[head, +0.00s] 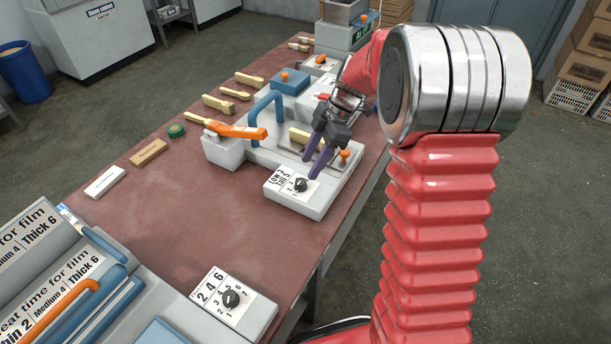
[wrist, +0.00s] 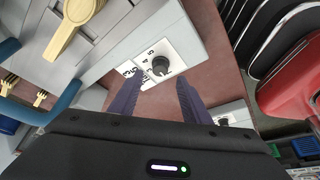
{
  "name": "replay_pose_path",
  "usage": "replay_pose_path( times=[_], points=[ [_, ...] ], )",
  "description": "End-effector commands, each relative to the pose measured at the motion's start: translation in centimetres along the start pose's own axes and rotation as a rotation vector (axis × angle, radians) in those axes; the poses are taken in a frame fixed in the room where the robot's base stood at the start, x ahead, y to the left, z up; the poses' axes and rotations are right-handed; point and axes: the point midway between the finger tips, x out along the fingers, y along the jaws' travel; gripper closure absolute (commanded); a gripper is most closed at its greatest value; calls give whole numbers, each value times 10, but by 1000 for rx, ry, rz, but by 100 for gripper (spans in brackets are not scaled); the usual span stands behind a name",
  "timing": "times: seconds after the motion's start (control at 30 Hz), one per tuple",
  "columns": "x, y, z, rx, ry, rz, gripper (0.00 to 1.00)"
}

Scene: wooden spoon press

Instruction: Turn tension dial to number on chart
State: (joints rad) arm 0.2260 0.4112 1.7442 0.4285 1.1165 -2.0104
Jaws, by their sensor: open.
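A black dial (head: 301,184) sits on a white numbered plate at the near corner of the grey press (head: 235,152). The same dial shows in the wrist view (wrist: 161,66), just beyond and between my fingertips. My gripper (head: 312,167) is open and empty, its purple fingers pointing down beside and above the dial, apart from it as far as I can see. A second black dial (head: 231,299) with a numbered plate is on the nearer machine. A chart (head: 66,290) there reads "Thin 2, Medium, Thick 6". I cannot tell which dial is for tension, nor its exact pointer setting.
A wooden piece (head: 302,136) lies on the press. Several wooden utensils, a green lid (head: 176,130) and two blocks lie to the left. The reddish table (head: 185,215) is bare between the machines.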

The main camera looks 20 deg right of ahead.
Motion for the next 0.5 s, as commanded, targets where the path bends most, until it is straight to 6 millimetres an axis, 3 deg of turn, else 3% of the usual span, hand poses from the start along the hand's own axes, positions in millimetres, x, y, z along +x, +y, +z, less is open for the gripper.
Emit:
replay_pose_path(
  times=[0.23,0.5],
  points=[
    [38,-1,0,-1,1,-4,57],
    [58,0,0,-1,0,-1,57]
  ],
)
